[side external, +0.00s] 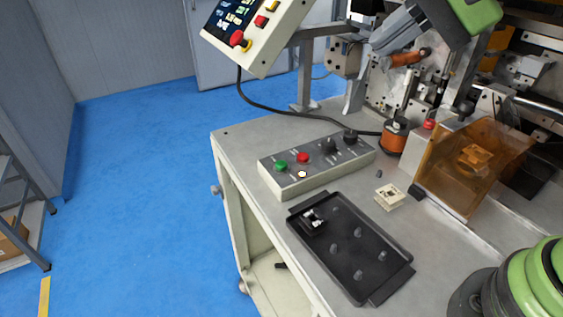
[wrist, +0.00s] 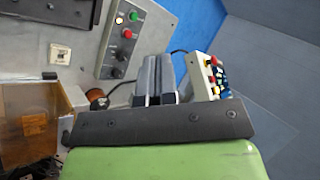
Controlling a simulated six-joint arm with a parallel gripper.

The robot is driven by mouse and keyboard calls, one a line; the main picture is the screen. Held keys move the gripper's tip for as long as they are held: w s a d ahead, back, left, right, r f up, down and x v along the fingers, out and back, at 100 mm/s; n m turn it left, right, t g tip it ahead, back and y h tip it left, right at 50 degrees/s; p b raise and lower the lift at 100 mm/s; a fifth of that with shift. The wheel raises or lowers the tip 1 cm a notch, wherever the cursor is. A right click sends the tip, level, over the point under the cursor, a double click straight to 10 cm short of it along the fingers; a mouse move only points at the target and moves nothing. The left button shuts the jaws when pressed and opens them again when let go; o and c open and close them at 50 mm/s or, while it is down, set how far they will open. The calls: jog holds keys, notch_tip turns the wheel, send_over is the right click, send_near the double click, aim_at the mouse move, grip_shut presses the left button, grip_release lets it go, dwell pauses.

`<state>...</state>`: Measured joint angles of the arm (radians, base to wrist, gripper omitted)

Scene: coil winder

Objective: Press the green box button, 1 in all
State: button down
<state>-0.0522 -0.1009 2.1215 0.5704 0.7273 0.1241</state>
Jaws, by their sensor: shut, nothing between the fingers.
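The control box (side external: 317,165) sits on the bench top, with a green button (side external: 281,166) at its left end, a red button (side external: 303,158) beside it and a small lit lamp (side external: 302,174) in front. In the wrist view the green button (wrist: 133,16) is near the top edge, next to the red button (wrist: 127,33). My gripper (side external: 378,47) is high above the bench, behind and to the right of the box, well apart from the buttons. In the wrist view my gripper (wrist: 157,62) has its fingers together, with nothing between them.
A black tray (side external: 377,288) with several pegs lies in front of the box. A pale square part (side external: 390,197) and an orange guard (side external: 460,165) are to the right. A panel with a red knob (side external: 238,38) hangs at upper left. Copper spool (side external: 396,137) stands behind.

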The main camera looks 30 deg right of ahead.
jog(key=w+a+f+m+y, duration=0.1)
jog(key=w+f+m, duration=0.2)
jog(key=w, duration=0.2)
jog(key=w+a+f+m, duration=0.2)
jog(key=w+f, duration=0.1)
jog(key=w, duration=0.3)
jog(key=m, duration=0.5)
send_over(282, 165)
notch_tip(282, 165, down, 10)
jog(key=shift+f, duration=0.1)
jog(key=shift+f, duration=4.35)
jog(key=shift+f, duration=0.4)
